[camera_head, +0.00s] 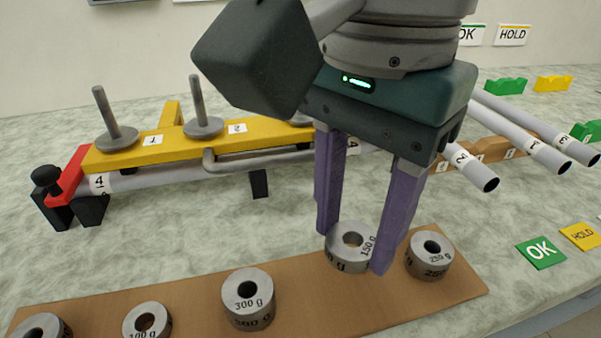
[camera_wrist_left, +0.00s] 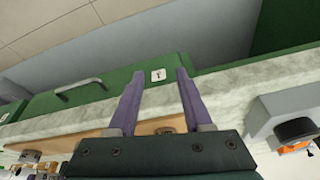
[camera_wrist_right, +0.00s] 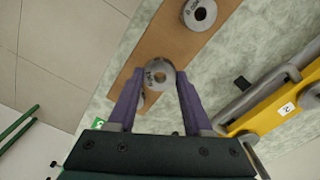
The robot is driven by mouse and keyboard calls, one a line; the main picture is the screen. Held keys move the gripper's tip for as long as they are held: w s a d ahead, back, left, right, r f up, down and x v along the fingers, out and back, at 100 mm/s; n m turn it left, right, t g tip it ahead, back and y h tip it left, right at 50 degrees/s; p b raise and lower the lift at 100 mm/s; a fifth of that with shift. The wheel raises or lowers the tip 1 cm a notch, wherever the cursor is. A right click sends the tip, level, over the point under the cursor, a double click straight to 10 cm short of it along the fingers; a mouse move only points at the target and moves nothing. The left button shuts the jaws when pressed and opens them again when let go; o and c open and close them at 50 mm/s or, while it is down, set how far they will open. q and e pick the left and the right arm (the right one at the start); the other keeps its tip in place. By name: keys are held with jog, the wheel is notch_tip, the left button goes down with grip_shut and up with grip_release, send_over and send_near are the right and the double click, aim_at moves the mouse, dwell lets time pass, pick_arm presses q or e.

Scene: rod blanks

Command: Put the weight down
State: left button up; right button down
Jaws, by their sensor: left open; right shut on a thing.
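My right gripper (camera_head: 355,250) is shut on the grey ring-shaped 150 g weight (camera_head: 352,240), with a purple finger on either side of it. The weight is upright at the brown board (camera_head: 320,302); I cannot tell whether it touches the board. In the right wrist view the weight (camera_wrist_right: 160,65) sits between the fingertips of my right gripper (camera_wrist_right: 158,74). My left gripper (camera_wrist_left: 157,75) is open and empty in the left wrist view, facing a green cabinet front, and is out of the head view.
The 300 g weight (camera_head: 248,298), the 100 g weight (camera_head: 147,322) and another weight (camera_head: 42,328) stand to the left. A yellow rack (camera_head: 180,150) with pegged discs stands behind. Rods (camera_head: 535,145) lie at the right.

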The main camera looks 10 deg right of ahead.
aim_at(345, 286)
notch_tip(345, 286, down, 5)
jog(key=shift+r+b, duration=0.1)
jog(key=shift+b, duration=0.2)
jog(key=shift+f, duration=0.2)
jog(key=shift+c, duration=1.6)
grip_release()
jog(key=shift+r, duration=0.1)
jog(key=shift+r, duration=0.3)
notch_tip(345, 286, up, 12)
jog(key=p, duration=0.1)
jog(key=shift+f+p, duration=0.2)
jog(key=shift+p, duration=0.15)
